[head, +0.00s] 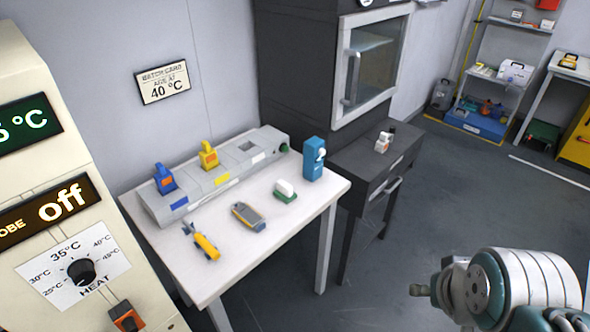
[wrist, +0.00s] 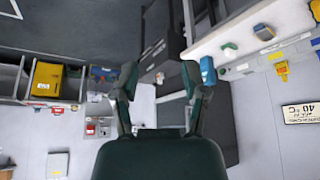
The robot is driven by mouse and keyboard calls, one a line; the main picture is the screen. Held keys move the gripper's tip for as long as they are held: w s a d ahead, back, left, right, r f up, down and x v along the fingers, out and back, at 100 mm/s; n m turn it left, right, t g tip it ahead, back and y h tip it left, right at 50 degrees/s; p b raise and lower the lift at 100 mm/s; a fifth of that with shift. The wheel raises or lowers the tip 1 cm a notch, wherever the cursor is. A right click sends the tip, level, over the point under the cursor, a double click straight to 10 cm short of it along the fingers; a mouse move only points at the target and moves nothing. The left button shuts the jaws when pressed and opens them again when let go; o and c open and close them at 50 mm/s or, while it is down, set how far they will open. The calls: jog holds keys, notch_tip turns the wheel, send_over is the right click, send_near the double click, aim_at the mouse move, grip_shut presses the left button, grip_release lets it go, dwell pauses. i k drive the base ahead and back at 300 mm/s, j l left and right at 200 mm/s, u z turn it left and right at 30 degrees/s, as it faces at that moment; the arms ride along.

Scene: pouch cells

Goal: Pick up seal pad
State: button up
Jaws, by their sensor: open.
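A small pad with a white top and green base (head: 285,190), which may be the seal pad, lies on the white table (head: 262,253), left of a blue dispenser-like item (head: 313,158). It looks like a small green shape (wrist: 230,47) in the wrist view, which shows the room upside down. My gripper (wrist: 160,80) is open, its two dark green fingers apart with nothing between them. It is well away from the table and touches nothing there. My arm shows at the lower right in the head view, but the fingers are not clear there.
A grey rack (head: 222,174) with blue and yellow holders lines the table's back. A yellow tool (head: 206,246) and a grey-yellow meter (head: 248,216) lie in front. A dark cabinet (head: 372,185) stands right of the table. The floor (head: 440,200) between is clear.

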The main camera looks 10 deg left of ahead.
aim_at(285, 192)
jog(key=i+u, duration=0.85)
jog(key=i+l+u, duration=0.4)
jog(key=i+j, duration=0.05)
jog(key=i, duration=0.05)
